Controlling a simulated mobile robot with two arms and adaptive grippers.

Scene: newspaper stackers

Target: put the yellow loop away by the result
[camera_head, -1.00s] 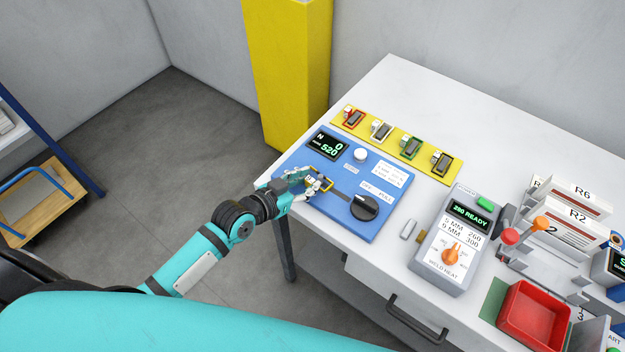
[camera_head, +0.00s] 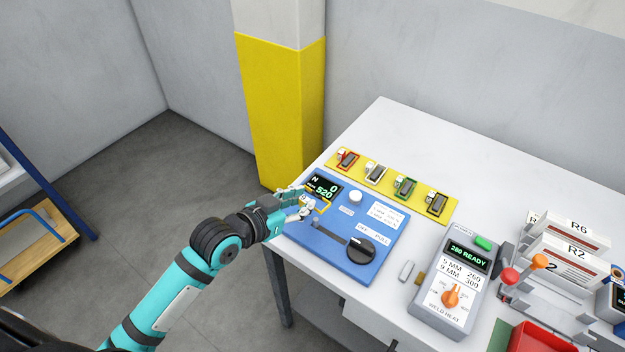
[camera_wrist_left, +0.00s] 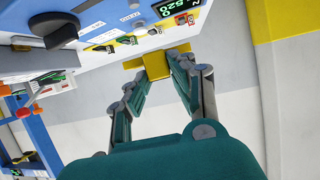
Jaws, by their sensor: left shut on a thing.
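My left gripper (camera_head: 305,207) is shut on the yellow loop (camera_head: 325,207) at the left side of the blue tester (camera_head: 365,272), just below its display (camera_head: 325,188). The display reads N 0 and 520. In the left wrist view the yellow loop (camera_wrist_left: 155,66) shows between the fingertips of my left gripper (camera_wrist_left: 158,75). I cannot tell whether the loop touches the tester. The tester has a black knob (camera_head: 361,249) marked OFF and PULL. My right gripper is not in view.
A yellow board (camera_head: 395,171) with red, white, green and black loops lies behind the tester. A grey weld heater (camera_head: 455,290) reading 280 READY stands to the right. A red tray (camera_head: 540,338) is at the lower right. A yellow-and-white pillar (camera_head: 280,110) stands behind the table.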

